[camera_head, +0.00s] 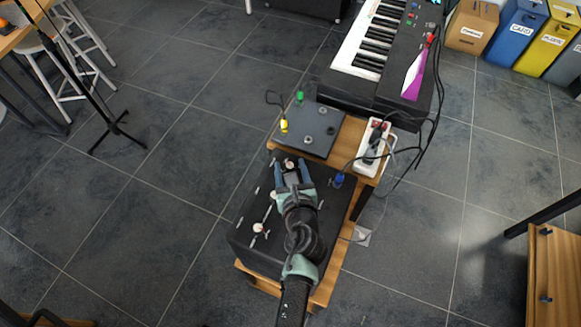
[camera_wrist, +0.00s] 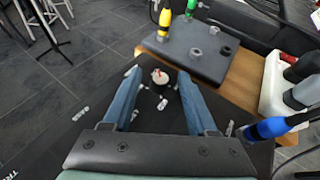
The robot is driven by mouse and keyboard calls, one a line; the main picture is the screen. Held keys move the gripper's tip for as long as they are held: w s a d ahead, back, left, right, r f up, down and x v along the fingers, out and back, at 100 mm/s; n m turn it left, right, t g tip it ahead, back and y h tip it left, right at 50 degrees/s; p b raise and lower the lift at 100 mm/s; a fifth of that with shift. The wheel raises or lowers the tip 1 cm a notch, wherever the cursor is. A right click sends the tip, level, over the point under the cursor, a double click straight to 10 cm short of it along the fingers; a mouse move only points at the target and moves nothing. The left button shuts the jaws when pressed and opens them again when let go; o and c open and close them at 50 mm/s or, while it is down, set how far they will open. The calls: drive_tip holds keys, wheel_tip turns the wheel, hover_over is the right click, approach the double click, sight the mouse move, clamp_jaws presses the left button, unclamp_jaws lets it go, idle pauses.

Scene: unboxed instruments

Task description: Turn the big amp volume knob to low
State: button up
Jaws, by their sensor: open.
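The black amp (camera_head: 246,238) lies with its panel facing up on a wooden stand. My gripper (camera_head: 292,166) is over the far end of the panel, its blue fingers apart. In the wrist view a dark round knob with a pale top and a red mark (camera_wrist: 160,77) shows between the fingertips, with a gap on both sides. Small white labels surround it. Its pale top also shows in the head view (camera_head: 289,164). A second pale-topped knob (camera_head: 258,228) is on the nearer left part of the panel. My arm covers part of the amp.
A grey pedal box (camera_head: 310,140) with small knobs and green and yellow plugs stands beyond the amp. A blue plug (camera_head: 339,180) is at the amp's right edge. A white power strip (camera_head: 371,148) and a keyboard (camera_head: 372,42) lie further off. The left floor is mostly clear.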

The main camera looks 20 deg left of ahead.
clamp_jaws()
drive_tip(key=shift+r+m+h+p, duration=0.25)
drive_tip(key=shift+m+h+p, duration=0.05)
drive_tip(key=shift+p, duration=0.6)
